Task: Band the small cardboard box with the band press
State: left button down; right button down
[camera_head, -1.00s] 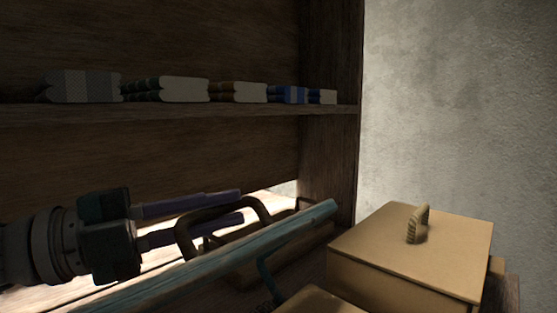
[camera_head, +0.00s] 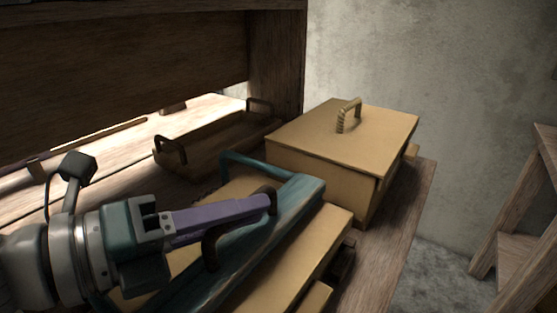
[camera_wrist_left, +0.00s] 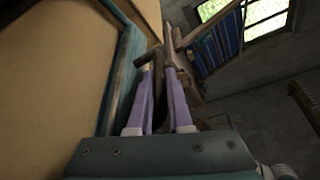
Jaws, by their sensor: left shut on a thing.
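A teal frame (camera_head: 296,204), which appears to be part of the band press, lies tilted over tan, cardboard-coloured panels (camera_head: 318,236). It has a dark curved handle (camera_head: 211,248). My left gripper (camera_head: 268,203) is shut on this handle. In the left wrist view, the purple fingers (camera_wrist_left: 164,72) close around the dark handle (camera_wrist_left: 148,58), with the teal frame to the left. A tan box (camera_head: 330,165) with a ribbed handle on its lid stands behind and right of the frame. I cannot tell which tan piece is the small cardboard box. My right gripper is out of view.
A dark wooden tray (camera_head: 215,145) with two end handles lies behind the frame, left of the lidded box. A wooden upright (camera_head: 275,70) rises behind. The worktop (camera_head: 398,235) ends at right, and a wooden stand (camera_head: 520,205) is on the floor beyond.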

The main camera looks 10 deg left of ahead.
pick_arm(q)
jog(key=shift+s+d+f, duration=0.15)
jog(key=shift+d+f, duration=0.1)
jog(key=shift+f, duration=0.25)
jog(key=c, duration=0.8)
grip_release()
jog(key=shift+c, duration=0.2)
jog(key=b+v, duration=0.1)
jog(key=v, duration=0.8)
jog(key=shift+s, duration=0.2)
jog(key=shift+s+a+r, duration=0.15)
jog(key=shift+a+r, duration=0.05)
jog(key=shift+a, duration=0.05)
